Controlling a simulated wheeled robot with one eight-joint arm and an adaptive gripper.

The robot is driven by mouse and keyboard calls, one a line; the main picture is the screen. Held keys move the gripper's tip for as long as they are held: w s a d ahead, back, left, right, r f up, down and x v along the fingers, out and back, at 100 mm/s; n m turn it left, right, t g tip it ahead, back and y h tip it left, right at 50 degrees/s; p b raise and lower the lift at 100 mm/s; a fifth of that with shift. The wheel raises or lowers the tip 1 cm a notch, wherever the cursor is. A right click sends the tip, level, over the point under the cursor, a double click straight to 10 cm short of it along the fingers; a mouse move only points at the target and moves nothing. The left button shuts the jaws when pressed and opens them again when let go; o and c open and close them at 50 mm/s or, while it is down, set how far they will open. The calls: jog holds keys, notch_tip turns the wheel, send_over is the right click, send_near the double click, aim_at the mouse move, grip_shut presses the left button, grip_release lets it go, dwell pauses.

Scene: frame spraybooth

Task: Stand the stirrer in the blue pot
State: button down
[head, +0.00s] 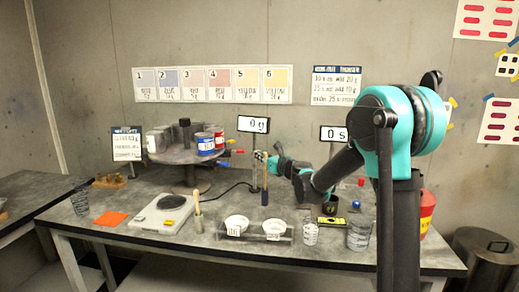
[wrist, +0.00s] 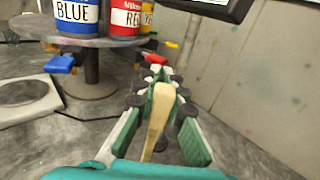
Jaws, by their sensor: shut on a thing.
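The stirrer (wrist: 158,118) is a pale wooden stick between the fingers of my gripper (wrist: 160,95) in the wrist view. My gripper (head: 262,158) is shut on it above the bench in the head view. The blue pot (wrist: 77,14), a can with a BLUE label, stands on the round raised stand at the wrist view's upper left; its top is cut off. In the head view the blue pot (head: 205,144) is on the stand, left of my gripper and apart from it. The stirrer's lower end is hidden in the wrist view.
A red can (wrist: 125,17) stands beside the blue pot on the round stand (wrist: 35,27). A scale (head: 166,213), white bowls (head: 237,224) and clear cups (head: 310,234) are on the bench. A display (head: 253,124) stands behind my gripper.

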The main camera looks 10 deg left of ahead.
aim_at(265, 171)
jog(key=shift+f, duration=2.85)
jog(key=c, duration=1.5)
grip_release()
jog(key=v, duration=1)
